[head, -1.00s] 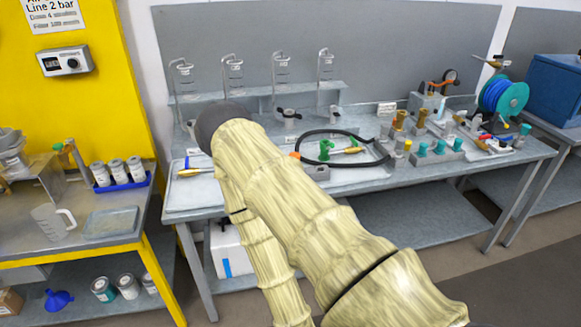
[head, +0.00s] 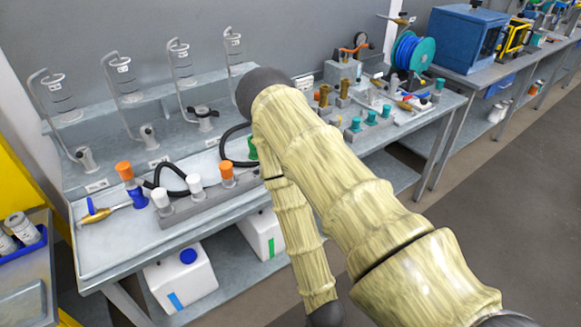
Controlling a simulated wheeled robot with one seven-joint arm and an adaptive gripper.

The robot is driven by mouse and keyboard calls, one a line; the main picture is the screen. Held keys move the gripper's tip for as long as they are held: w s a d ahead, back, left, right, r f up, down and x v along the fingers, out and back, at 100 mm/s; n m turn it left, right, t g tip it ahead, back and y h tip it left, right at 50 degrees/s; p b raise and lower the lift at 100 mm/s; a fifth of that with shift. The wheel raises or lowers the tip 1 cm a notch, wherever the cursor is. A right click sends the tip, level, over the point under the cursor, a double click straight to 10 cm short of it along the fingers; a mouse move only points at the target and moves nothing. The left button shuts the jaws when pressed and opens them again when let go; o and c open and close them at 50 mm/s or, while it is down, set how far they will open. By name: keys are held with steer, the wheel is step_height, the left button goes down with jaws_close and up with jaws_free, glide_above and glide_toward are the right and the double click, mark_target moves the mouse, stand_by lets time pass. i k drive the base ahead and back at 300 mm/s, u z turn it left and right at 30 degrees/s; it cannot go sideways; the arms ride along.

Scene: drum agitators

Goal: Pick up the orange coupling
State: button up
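An orange-topped coupling (head: 227,171) stands upright at the right end of a grey block (head: 212,201) on the bench, beside two white-topped ones (head: 195,184). Another orange-topped piece (head: 125,171) stands at the left, just behind a blue fitting (head: 137,197); I cannot tell whether they touch. My arm crosses the middle of the head view, right of the block, and covers part of the bench. My gripper does not show, so its state is hidden.
A black hose (head: 172,169) lies behind the block, with a green fitting (head: 252,147) near my arm. A brass tool with a blue handle (head: 98,214) lies at the left. Clear stands (head: 122,85) line the back. Teal-topped fittings (head: 371,117) stand right of my arm.

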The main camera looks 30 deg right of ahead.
mark_target(125, 168)
steer(key=z, duration=0.25)
steer(key=k, duration=0.5)
steer(key=z, duration=0.55)
steer(key=i, duration=1.4)
steer(key=u, duration=0.6)
steer(key=i, duration=0.3)
steer(key=u, duration=0.35)
steer(key=k, duration=0.5)
steer(key=u, duration=0.05)
steer(key=i, duration=0.5)
